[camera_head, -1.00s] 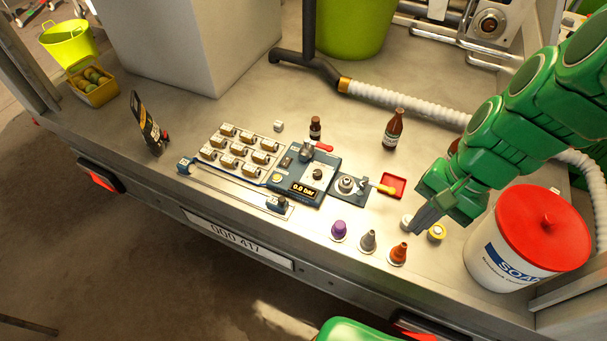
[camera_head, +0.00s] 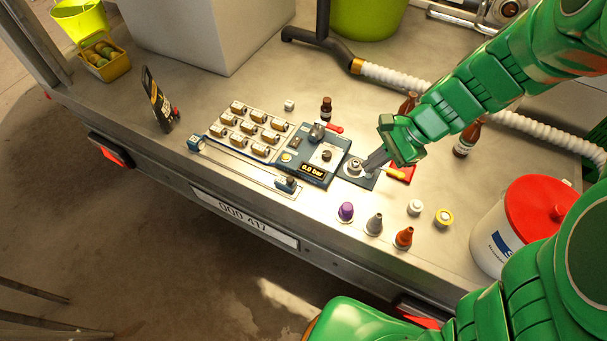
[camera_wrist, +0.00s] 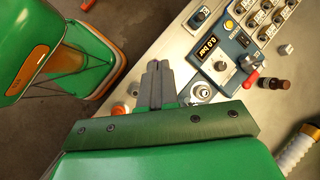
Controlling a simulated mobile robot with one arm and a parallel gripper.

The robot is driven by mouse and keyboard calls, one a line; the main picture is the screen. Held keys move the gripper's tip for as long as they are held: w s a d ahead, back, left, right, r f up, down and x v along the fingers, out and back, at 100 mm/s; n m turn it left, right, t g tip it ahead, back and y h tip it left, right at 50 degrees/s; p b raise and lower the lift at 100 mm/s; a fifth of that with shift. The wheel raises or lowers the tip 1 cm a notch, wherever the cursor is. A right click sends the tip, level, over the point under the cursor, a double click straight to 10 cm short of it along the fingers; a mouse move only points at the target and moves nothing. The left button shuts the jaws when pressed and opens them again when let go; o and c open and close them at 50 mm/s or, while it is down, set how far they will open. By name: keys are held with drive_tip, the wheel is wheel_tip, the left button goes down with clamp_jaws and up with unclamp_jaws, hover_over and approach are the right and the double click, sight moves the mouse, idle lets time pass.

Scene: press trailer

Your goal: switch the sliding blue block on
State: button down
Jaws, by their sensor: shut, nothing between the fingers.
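The sliding blue block (camera_head: 287,185) sits at the right end of a long thin rail (camera_head: 240,168) along the front of the trailer bed. A second blue piece (camera_head: 195,143) is at the rail's left end; I cannot read the labels for on and off. The block also shows in the wrist view (camera_wrist: 199,16), top centre. My gripper (camera_head: 372,163) is shut and empty, right of the block and apart from it, appearing over the round fitting beside the gauge panel. In the wrist view my shut fingers (camera_wrist: 157,72) point up, left of the block.
A blue panel (camera_head: 312,169) reading 0.0 bar and a grid of switches (camera_head: 250,130) lie behind the rail. A soap bucket (camera_head: 505,245) is far right. Bare bed lies before the panel.

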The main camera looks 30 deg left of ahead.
drive_tip(key=w+a+f+m+y, duration=0.1)
drive_tip(key=w+a+f+m, duration=0.4)
drive_tip(key=a+f, duration=0.3)
wheel_tip(320, 180, down, 3)
drive_tip(key=shift+w+a+f+y, duration=0.1)
drive_tip(key=shift+w+a+y, duration=0.2)
drive_tip(key=shift+w, duration=0.1)
approach(285, 182)
drive_tip(key=d+f, duration=0.1)
drive_tip(key=w+d+f, duration=0.1)
drive_tip(key=d, duration=0.1)
drive_tip(key=shift+f, duration=0.1)
drive_tip(key=shift+s+a+f, duration=0.2)
drive_tip(key=shift+s+a, duration=0.25)
drive_tip(key=shift+a, duration=0.4)
drive_tip(key=shift+s+a+f, duration=0.1)
drive_tip(key=shift+s+a, duration=0.15)
drive_tip(key=shift+a, duration=0.2)
drive_tip(key=shift+s+a+f, duration=0.1)
drive_tip(key=shift+s+a, duration=0.1)
drive_tip(key=shift+a, duration=0.3)
drive_tip(key=shift+a, duration=0.1)
